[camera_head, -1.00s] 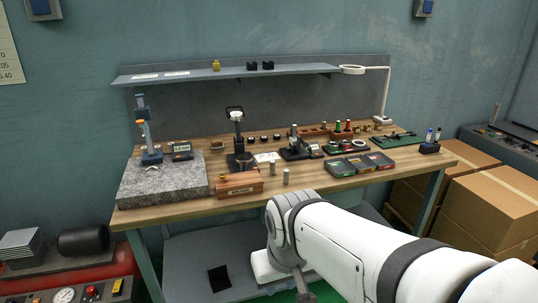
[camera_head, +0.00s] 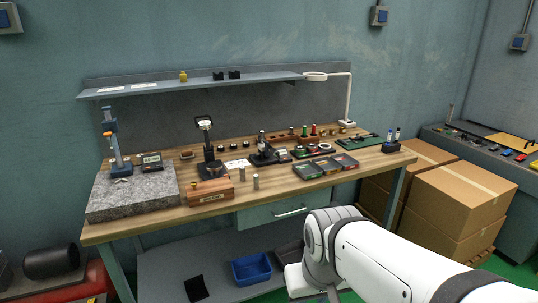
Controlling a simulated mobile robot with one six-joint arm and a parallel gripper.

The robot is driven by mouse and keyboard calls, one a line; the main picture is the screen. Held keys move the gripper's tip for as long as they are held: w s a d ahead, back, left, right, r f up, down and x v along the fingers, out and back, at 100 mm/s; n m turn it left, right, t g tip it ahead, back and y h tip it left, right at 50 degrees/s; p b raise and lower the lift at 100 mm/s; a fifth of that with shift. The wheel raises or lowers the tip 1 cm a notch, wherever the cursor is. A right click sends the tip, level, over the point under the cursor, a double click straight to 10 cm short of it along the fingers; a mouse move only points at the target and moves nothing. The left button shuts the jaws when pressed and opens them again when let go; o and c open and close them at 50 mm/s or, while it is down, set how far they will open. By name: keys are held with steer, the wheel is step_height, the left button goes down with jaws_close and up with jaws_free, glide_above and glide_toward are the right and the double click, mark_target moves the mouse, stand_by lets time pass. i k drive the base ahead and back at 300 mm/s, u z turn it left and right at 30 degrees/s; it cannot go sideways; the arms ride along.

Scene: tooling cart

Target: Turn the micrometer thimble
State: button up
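I cannot make out the micrometer or its thimble for certain at this distance. A small dark stand with a pale round top (camera_head: 205,125) is on the wooden bench (camera_head: 222,219), right of the granite plate. A second small dark stand (camera_head: 262,150) is further right. Either may hold measuring gear, but the detail is too small to tell. My white arm (camera_head: 385,262) crosses the lower right of the view, in front of the bench and below its top. My gripper is not visible; the arm's far end is hidden or out of frame.
A granite plate (camera_head: 128,196) with a height gauge (camera_head: 113,145) fills the bench's left end. A wooden block (camera_head: 209,197), small cylinders (camera_head: 256,182) and trays (camera_head: 308,171) line the front. A drawer (camera_head: 285,212) hangs below; a blue bin (camera_head: 251,268) is underneath. Cardboard boxes (camera_head: 458,194) stand right.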

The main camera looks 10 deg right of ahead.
mark_target(274, 150)
steer(key=z, duration=0.1)
steer(key=i, duration=1)
steer(key=z, duration=0.05)
